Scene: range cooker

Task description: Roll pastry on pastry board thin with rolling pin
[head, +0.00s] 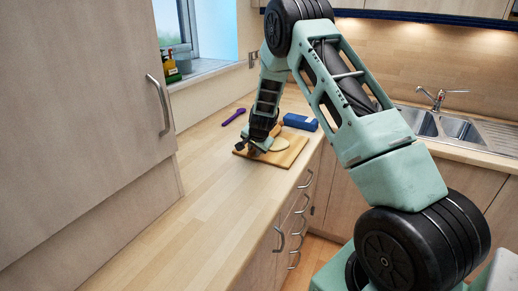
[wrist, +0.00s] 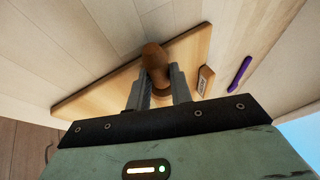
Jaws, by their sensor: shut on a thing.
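The pastry board (head: 291,155) is a tan wooden board lying on the worktop, and its edge also shows in the wrist view (wrist: 90,97). The pastry (head: 279,144) is a pale flat round on the board, partly hidden by my gripper. My gripper (head: 254,149) is low over the left part of the board, beside the pastry. In the wrist view my gripper (wrist: 158,88) is shut on the brown wooden rolling pin (wrist: 156,62), seen nearly end-on. I cannot tell whether the pin touches the pastry.
A purple utensil (head: 235,116) lies behind the board to the left. A blue box (head: 300,122) stands just behind the board. The sink (head: 455,128) is at the right. The worktop (head: 185,205) in front and to the left is clear. Drawers lie below its front edge.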

